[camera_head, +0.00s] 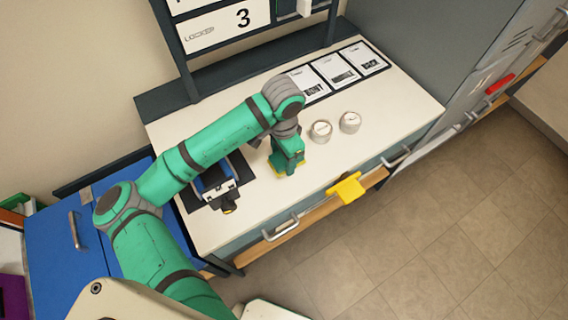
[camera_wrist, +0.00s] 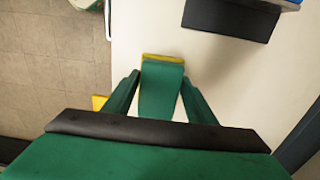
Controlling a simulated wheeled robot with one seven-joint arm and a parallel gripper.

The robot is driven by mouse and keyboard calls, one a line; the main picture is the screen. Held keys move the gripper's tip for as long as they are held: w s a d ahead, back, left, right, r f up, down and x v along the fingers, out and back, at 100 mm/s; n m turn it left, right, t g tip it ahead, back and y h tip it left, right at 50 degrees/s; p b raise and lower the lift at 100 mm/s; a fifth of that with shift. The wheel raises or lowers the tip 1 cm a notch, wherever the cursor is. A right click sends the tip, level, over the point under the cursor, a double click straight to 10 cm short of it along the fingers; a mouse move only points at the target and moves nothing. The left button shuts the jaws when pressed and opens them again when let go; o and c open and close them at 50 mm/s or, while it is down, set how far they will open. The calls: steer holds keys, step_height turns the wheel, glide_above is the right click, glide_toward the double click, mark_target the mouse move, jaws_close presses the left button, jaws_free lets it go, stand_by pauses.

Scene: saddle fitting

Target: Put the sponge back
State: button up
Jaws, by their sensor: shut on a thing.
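The sponge (camera_wrist: 162,68), a green block with a yellow edge, is between the fingers of my gripper (camera_wrist: 160,88) in the wrist view. My gripper is shut on it. In the head view my gripper (camera_head: 287,160) points down over the middle of the white worktop, and a yellow strip of the sponge (camera_head: 284,174) shows at its lower end. The fingers hide much of the sponge. I cannot tell whether it touches the worktop.
A blue and black device (camera_head: 215,183) stands on a dark mat left of my gripper. Two round white-topped pots (camera_head: 321,131) (camera_head: 349,122) stand to the right. Framed cards (camera_head: 335,70) lie behind. A yellow piece (camera_head: 346,188) sits at the worktop's front edge.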

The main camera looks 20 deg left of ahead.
mark_target(284, 166)
step_height(284, 166, down, 2)
steer(key=shift+w+f, duration=0.1)
steer(key=shift+w, duration=0.05)
step_height(284, 166, down, 2)
steer(key=shift+d, duration=0.1)
steer(key=shift+f, duration=0.45)
steer(key=shift+s, duration=0.2)
steer(key=shift+f, duration=0.15)
steer(key=o, duration=1.1)
